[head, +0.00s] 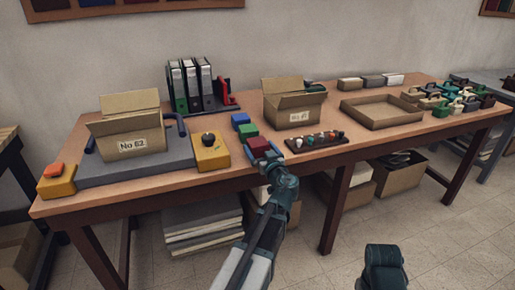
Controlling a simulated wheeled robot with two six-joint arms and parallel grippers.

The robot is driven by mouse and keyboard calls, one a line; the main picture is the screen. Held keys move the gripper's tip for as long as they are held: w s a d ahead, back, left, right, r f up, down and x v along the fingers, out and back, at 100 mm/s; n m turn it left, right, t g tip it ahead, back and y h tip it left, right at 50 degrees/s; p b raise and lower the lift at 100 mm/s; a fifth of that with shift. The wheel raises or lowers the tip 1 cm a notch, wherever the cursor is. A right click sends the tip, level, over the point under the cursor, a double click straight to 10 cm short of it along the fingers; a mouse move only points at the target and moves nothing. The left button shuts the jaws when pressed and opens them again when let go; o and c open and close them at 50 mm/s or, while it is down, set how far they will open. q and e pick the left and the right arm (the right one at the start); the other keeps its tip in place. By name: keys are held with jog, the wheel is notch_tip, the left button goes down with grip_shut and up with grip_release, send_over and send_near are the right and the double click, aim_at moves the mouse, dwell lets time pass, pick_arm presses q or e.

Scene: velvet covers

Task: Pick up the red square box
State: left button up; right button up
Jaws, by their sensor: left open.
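The red square box (257,144) sits near the front edge of the wooden table, at the front of a short row behind which lie a green box (247,130) and a blue box (240,119). My left gripper (267,161) is open at the front side of the red box, at the table edge. It hides the box's lower front part. I cannot tell whether the fingers touch the box. My right gripper is not visible; only a dark part of my right arm shows at the bottom.
A yellow block (211,156) with a black knob stands left of the boxes. Cardboard boxes (137,142) (298,118), binders (190,87) and a shallow tray (381,111) stand farther off on the table.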

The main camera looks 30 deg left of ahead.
aim_at(254, 138)
pick_arm(q)
jog(key=shift+r+p+x, duration=0.15)
jog(key=shift+p+x, duration=0.05)
jog(key=shift+x, duration=1.15)
jog(key=shift+r+p+x, duration=0.2)
jog(key=shift+x, duration=1.1)
jog(key=c, duration=1.2)
jog(key=shift+c, duration=0.2)
jog(key=shift+r, duration=0.2)
